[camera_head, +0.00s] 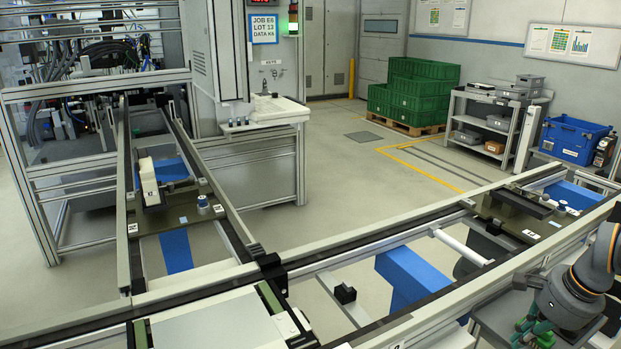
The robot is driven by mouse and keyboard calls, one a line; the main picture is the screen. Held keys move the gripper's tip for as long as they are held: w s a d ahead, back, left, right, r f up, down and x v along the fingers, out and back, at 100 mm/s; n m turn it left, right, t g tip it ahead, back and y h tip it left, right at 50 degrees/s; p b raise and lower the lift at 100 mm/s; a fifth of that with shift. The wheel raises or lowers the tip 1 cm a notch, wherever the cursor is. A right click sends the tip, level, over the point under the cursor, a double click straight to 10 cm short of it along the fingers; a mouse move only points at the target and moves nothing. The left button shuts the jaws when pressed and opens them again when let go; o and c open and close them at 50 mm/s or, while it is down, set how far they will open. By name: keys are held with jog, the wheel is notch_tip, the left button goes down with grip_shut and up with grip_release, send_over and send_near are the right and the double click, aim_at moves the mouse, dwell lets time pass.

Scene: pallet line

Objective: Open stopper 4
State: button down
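No stopper is readable as number 4. A small black block (345,293) stands between the rails of the front conveyor, and another black block (270,268) sits where the two conveyor lines meet. A black part (493,227) sits on the rail by the right pallet; I cannot tell which of these are stoppers, or whether any is open. My gripper (527,331), with green fingertips, is at the lower right, in front of the front conveyor and apart from these blocks. My arm and the frame's edge hide part of that area. Its opening is unclear.
The left pallet (180,210) carries a white block (149,182). The right pallet (512,222) carries a dark bar and small round parts. A blue box (573,139), a grey shelf (487,122) and green crates (410,91) stand behind. Conveyor rails border the workspace.

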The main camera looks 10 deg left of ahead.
jog(key=d+r+m+p, duration=0.2)
jog(key=d+r+p, duration=0.3)
jog(key=r, duration=0.4)
jog(key=w+d+r+m+p, duration=0.1)
jog(key=d+r+m+p, duration=0.2)
jog(key=d+r+p, duration=0.2)
notch_tip(320, 180, up, 4)
jog(key=shift+d+r+t+p, duration=0.15)
jog(key=shift+t+p, duration=0.15)
jog(key=shift+p, duration=0.75)
jog(key=shift+w, duration=0.1)
